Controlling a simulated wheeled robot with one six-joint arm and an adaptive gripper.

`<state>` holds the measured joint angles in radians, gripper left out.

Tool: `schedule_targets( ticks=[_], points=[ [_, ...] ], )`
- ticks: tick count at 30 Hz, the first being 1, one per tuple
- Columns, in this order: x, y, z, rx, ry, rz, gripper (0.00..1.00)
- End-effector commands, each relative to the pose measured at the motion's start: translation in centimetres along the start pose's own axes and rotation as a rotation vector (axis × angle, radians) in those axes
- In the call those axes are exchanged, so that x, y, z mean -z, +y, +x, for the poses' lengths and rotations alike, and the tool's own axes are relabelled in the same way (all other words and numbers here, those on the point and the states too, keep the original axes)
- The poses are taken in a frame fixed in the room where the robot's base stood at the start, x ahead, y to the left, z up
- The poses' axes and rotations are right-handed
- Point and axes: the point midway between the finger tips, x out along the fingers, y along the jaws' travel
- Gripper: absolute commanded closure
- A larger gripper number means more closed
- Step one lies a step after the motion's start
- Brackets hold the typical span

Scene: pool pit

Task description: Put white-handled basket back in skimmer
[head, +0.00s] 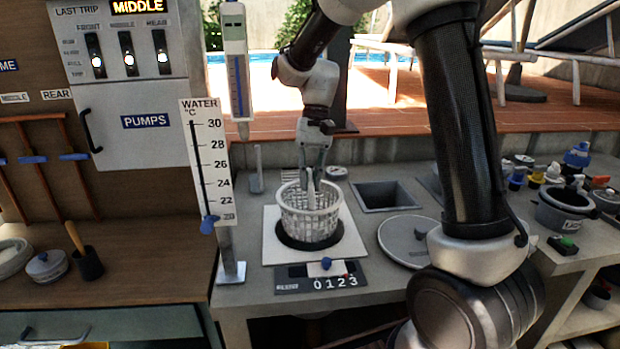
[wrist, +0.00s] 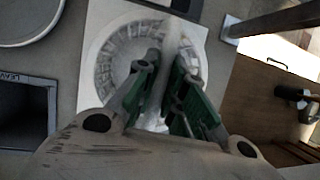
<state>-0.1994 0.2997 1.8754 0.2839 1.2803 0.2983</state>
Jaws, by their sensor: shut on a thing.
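The white lattice basket (head: 308,222) stands upright at the skimmer, over its dark round opening (head: 290,242) in a square white plate (head: 355,243). I cannot tell whether its bottom is just above the opening or a little inside it. My gripper (head: 313,178) points down into the basket and is shut on its white handle (head: 311,192). In the wrist view the basket (wrist: 104,68) shows as a pale ring beyond my gripper (wrist: 168,95), with the blurred white handle (wrist: 176,50) between the fingers.
A round grey lid (head: 408,240) lies right of the plate, and a square recess (head: 385,195) is behind it. A counter panel (head: 320,278) is in front. A water temperature scale (head: 210,160) stands to the left. A pot (head: 565,210) and small bottles crowd the right.

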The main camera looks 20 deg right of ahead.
Motion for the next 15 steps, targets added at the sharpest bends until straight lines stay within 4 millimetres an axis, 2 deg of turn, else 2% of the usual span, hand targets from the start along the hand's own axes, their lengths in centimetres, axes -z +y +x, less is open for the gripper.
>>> schedule_targets(
  ticks=[15],
  points=[
    [0.8,0.3,2.1,0.0,-0.001,0.0,1.0]
  ],
)
